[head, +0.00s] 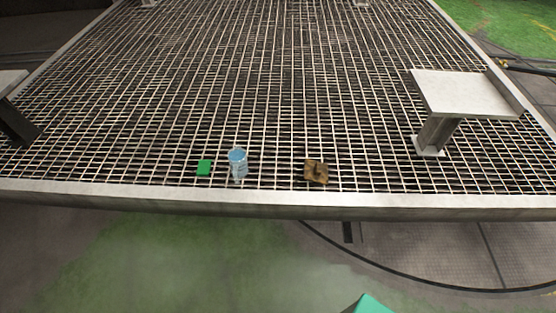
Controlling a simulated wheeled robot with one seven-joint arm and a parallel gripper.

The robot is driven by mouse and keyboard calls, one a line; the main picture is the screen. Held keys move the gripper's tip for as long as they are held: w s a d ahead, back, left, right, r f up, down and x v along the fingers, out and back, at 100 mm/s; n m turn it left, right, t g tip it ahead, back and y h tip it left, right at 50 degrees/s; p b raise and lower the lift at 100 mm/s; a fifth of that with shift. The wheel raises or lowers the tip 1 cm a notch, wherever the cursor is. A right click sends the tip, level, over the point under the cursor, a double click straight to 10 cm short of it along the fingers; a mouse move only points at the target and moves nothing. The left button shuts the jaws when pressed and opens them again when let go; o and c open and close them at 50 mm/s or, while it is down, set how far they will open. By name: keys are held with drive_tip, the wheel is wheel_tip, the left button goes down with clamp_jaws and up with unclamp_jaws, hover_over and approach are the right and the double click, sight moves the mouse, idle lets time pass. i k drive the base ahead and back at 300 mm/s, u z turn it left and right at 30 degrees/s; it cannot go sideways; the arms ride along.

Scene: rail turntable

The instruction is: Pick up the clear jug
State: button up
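The clear jug (238,165) stands upright on a metal grating (290,100), close to its front edge. It looks see-through with a light blue tint, and the grating bars show through it. It is small in the head view, so a handle cannot be made out. My gripper is not in view.
A pale raised plate on a post (462,93) stands at the right. A metal rim (270,199) borders the grating's front. Grating behind the jug is clear.

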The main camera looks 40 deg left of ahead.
sight(237, 155)
drive_tip(key=z, duration=1.8)
drive_tip(key=k, duration=1.5)
drive_tip(key=u, duration=2.35)
drive_tip(key=i, duration=0.85)
drive_tip(key=u, duration=0.1)
